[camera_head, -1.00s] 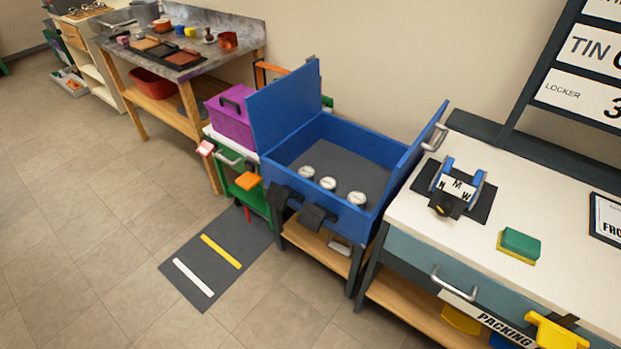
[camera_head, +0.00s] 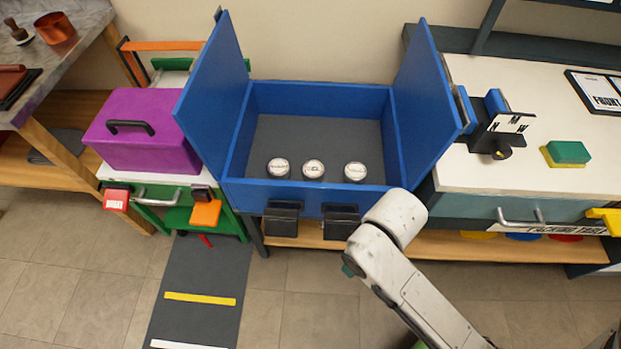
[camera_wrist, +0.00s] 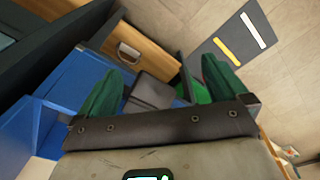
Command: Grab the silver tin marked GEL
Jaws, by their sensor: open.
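Three round tins with pale lids stand in a row inside the open blue box (camera_head: 300,196), near its front wall: a left tin (camera_head: 278,168), a middle tin (camera_head: 313,169) and a right tin (camera_head: 355,172). Their lid marks are too small to read, so I cannot tell which one says GEL. My gripper (camera_wrist: 162,68) shows in the wrist view with its two green fingers wide apart and nothing between them. In the head view my arm reaches up to the box's front right, and the gripper itself is hidden. The tins do not show in the wrist view.
The box's side flaps, left (camera_head: 214,95) and right (camera_head: 428,85), stand up. Two dark blocks (camera_head: 281,219) hang on its front. A purple case (camera_head: 150,150) is to the left. A white worktop with a green-yellow sponge (camera_head: 567,152) is to the right.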

